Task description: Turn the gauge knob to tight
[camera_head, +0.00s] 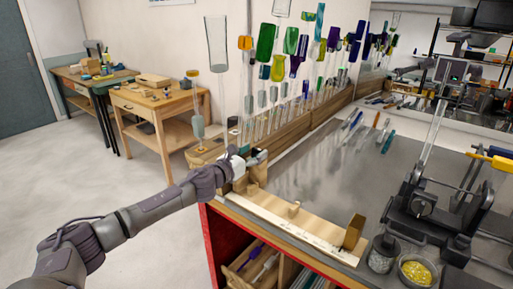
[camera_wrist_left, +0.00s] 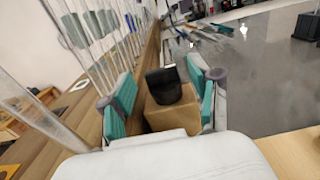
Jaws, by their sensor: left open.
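The gauge knob (camera_wrist_left: 164,87) is a black, wedge-shaped knob on top of a light wooden block (camera_wrist_left: 174,116) in the left wrist view. My left gripper (camera_wrist_left: 163,90) is open, with its teal-padded fingers on either side of the knob. I see gaps between the pads and the knob. In the head view my left gripper (camera_head: 258,158) is at the far left end of the wooden gauge strip (camera_head: 290,224), over the block there. The gripper hides the knob in that view. My right gripper is not in view.
A wooden rack (camera_head: 290,133) with upright glass rods and coloured glass stands close behind and left of the gripper. The grey bench top (camera_head: 320,180) beside the gauge is clear. A black clamp machine (camera_head: 430,205) and a bowl of yellow pieces (camera_head: 416,271) stand at the right.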

